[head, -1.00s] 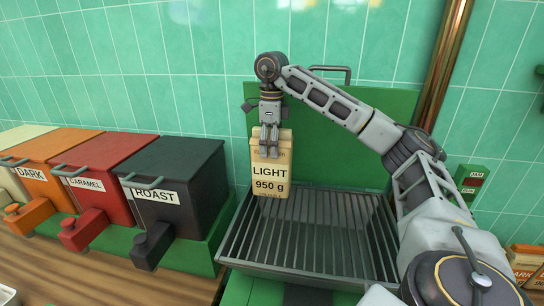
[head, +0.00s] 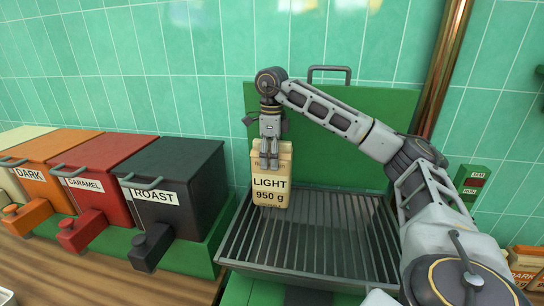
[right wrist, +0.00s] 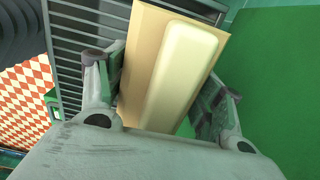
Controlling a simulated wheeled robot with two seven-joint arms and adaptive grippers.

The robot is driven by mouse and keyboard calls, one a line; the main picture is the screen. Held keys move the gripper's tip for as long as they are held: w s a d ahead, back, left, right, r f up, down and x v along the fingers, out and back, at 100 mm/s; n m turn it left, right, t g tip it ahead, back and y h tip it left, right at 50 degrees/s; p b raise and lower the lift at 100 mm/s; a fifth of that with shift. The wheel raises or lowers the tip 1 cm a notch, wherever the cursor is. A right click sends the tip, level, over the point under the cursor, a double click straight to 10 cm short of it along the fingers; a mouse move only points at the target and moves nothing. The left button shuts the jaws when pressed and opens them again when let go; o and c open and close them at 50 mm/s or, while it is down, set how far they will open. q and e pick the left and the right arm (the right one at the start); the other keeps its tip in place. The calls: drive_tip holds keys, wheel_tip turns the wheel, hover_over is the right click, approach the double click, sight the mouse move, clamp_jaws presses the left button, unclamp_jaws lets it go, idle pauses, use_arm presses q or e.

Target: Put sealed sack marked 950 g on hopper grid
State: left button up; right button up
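A tan sack marked LIGHT 950 g (head: 271,185) hangs upright from my right gripper (head: 269,163) in the head view. The gripper's fingers are shut on the sack's upper part. The sack is over the left back part of the hopper grid (head: 320,240); whether its bottom touches the bars I cannot tell. In the right wrist view the sack (right wrist: 175,70) sits between the two fingers (right wrist: 160,105), with grid bars (right wrist: 72,50) behind it. My left gripper is not in view.
A green raised lid (head: 350,150) with a handle stands behind the grid. Bins marked ROAST (head: 185,180), CAREMEL-like CARAMEL (head: 105,170) and DARK (head: 45,165) stand to the left. More sacks (head: 525,262) are at the far right. The grid's middle and right are bare.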

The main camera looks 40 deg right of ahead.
drive_tip(key=o, duration=0.4)
drive_tip(key=shift+r, duration=0.1)
drive_tip(key=shift+r, duration=1.15)
drive_tip(key=shift+r+p, duration=0.75)
drive_tip(key=shift+r, duration=0.55)
drive_tip(key=shift+r+p, duration=0.3)
drive_tip(key=shift+r, duration=3.25)
